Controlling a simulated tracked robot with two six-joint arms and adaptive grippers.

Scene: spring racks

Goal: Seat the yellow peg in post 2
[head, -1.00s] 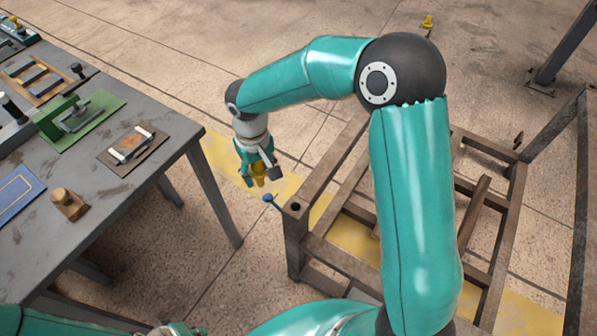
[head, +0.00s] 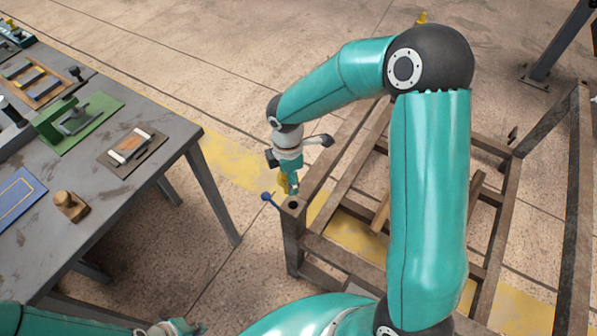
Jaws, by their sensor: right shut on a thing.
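My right gripper (head: 288,187) is shut on the yellow peg (head: 282,183), which shows partly between the fingers. The peg is just above and behind the top of the near-left post (head: 292,228) of the brown frame. A dark round hole (head: 292,205) in that post top is visible and empty. I cannot read a number on the post, and the peg's lower end is partly hidden. My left gripper (head: 175,328) is only partly in view at the bottom edge, and its fingers cannot be made out.
A blue-headed pin (head: 268,197) sticks out left of the post top. The grey workbench (head: 150,200) stands at left with fixtures on it. The brown frame (head: 320,250) spreads right, partly behind my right arm. A yellow object (head: 422,17) shows beyond my elbow.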

